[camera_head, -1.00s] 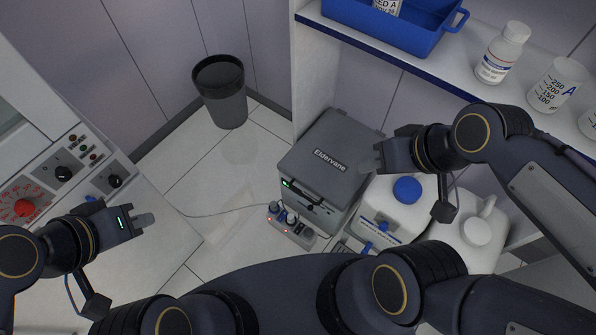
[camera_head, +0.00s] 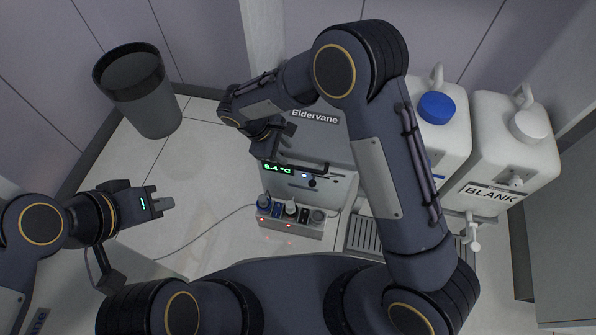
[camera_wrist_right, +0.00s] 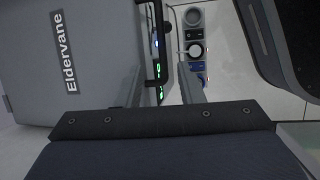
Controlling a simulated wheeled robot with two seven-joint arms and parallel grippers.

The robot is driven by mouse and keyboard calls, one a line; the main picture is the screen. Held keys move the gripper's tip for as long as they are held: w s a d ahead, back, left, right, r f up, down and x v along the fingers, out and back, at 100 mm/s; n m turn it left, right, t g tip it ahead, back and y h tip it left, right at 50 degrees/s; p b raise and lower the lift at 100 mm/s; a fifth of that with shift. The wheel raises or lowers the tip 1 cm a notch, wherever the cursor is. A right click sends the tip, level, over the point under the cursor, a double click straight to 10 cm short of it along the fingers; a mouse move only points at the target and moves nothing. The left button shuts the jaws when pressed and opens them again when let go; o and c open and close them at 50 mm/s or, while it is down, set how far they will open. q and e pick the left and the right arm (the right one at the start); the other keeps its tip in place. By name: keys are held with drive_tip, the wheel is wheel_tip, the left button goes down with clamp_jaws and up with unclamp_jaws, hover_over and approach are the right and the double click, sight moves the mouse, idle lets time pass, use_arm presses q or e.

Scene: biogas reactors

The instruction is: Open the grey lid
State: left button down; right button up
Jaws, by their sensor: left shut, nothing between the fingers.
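The grey lid (camera_head: 322,122), marked "Eldervane", tops a grey box (camera_head: 332,190) with a green "8.4 °C" display (camera_head: 278,168) and a dark handle bar (camera_head: 312,167) at its front edge. The lid looks closed. My right arm crosses over and hides part of it. My right gripper (camera_head: 272,143) points down near the left end of the handle. In the right wrist view its fingers (camera_wrist_right: 162,75) are apart, with the handle (camera_wrist_right: 153,45) appearing between them. I cannot tell whether they touch it. My left gripper (camera_head: 167,203) is shut and empty, well left of the box.
A power strip (camera_head: 290,226) with plugs and a cable lies before the box. White canisters, one blue-capped (camera_head: 437,108) and one marked "BLANK" (camera_head: 498,190), stand to the right. A dark bin (camera_head: 140,92) stands at the back left. The floor between is clear.

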sight(297, 167)
drive_tip(key=b+x, duration=0.1)
drive_tip(key=x, duration=0.2)
drive_tip(key=b+x, duration=0.1)
drive_tip(key=x, duration=0.2)
drive_tip(key=b+x, duration=0.1)
drive_tip(key=x, duration=0.1)
drive_tip(key=shift+a+f, duration=0.25)
drive_tip(key=shift+f, duration=0.3)
drive_tip(key=shift+c, duration=0.2)
clamp_jaws()
